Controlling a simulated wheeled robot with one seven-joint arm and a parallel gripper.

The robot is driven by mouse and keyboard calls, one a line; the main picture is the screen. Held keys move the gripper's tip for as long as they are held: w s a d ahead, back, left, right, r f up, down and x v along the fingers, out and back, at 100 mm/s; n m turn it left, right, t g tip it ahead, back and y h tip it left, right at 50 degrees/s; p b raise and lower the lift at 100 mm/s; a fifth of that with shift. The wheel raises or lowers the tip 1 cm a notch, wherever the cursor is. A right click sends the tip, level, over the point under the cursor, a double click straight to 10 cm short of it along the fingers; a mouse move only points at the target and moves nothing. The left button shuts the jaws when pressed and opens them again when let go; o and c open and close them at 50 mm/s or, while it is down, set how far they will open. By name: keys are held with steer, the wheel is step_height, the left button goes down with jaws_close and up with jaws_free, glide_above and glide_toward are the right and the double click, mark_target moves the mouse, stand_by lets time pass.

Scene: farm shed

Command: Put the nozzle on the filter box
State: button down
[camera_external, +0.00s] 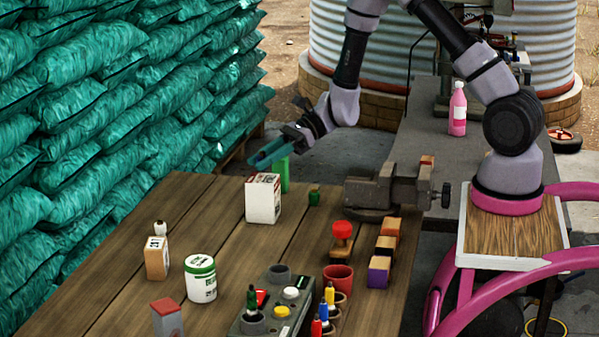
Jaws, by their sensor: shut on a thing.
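My gripper (268,152) is at the far edge of the wooden table, above and just behind a white box. It is shut on a bright green upright piece (283,176), which may be the nozzle. The piece's lower part is close behind the white box, and I cannot tell whether it touches the table. The white box (262,202), with red and dark print, stands upright and looks like the filter box. Its label is too small to read. My fingers are small and partly overlap the green piece.
Nearer are a white jar (200,280), an orange-brown box (156,260), a red cup (338,279) and a control box (270,318). Teal sacks (90,120) are stacked at the left.

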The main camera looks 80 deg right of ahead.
step_height(320, 180, down, 2)
steer(key=shift+f, duration=0.1)
steer(key=c, duration=0.6)
jaws_free()
